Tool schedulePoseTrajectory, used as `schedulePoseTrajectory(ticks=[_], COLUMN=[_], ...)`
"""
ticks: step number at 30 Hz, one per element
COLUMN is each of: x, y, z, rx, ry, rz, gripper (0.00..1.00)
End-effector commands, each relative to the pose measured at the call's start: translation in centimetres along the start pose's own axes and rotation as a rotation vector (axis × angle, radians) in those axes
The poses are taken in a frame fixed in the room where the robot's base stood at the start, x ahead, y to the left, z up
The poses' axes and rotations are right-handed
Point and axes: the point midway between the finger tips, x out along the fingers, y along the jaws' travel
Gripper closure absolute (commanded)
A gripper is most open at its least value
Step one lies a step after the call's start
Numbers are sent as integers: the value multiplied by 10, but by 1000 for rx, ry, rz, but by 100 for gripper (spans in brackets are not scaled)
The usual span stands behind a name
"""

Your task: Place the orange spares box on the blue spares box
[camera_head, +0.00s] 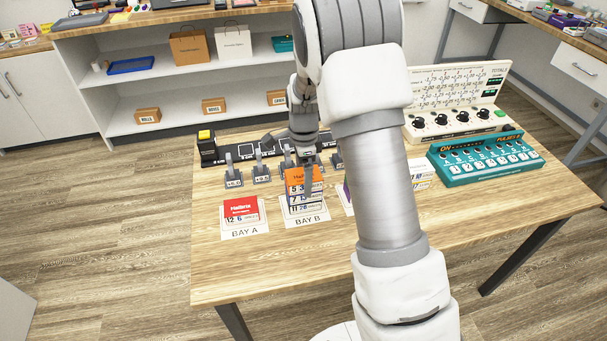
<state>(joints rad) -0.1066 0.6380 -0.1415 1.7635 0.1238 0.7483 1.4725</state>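The orange spares box (296,176) is at the top of a small pile of boxes over the BAY B mat (313,222). Under it show white label faces with numbers (302,209); I cannot make out a blue box for sure, nor whether the orange box touches what is below. My gripper (308,182) points down at the orange box, with one grey finger in front of its face. The other finger is hidden, so I cannot tell whether the gripper is shut on the box.
A red box (241,208) lies on the BAY A mat (227,233). A purple box (348,200) is mostly hidden by my arm. A row of levers (262,172) stands behind the bays. A teal device (487,160) and a cream panel (455,118) stand right. The table's front left (235,275) is clear.

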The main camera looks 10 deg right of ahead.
Motion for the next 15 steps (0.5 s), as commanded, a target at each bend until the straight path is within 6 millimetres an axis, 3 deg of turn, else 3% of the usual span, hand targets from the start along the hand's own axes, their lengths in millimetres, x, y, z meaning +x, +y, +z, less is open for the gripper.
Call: schedulePoseTrajectory(ticks=[8, 15], x=[-5, -47], y=[0, -1], z=[0, 0], rx=[0, 0], ry=[0, 0], rz=[0, -4], gripper=[0, 0])
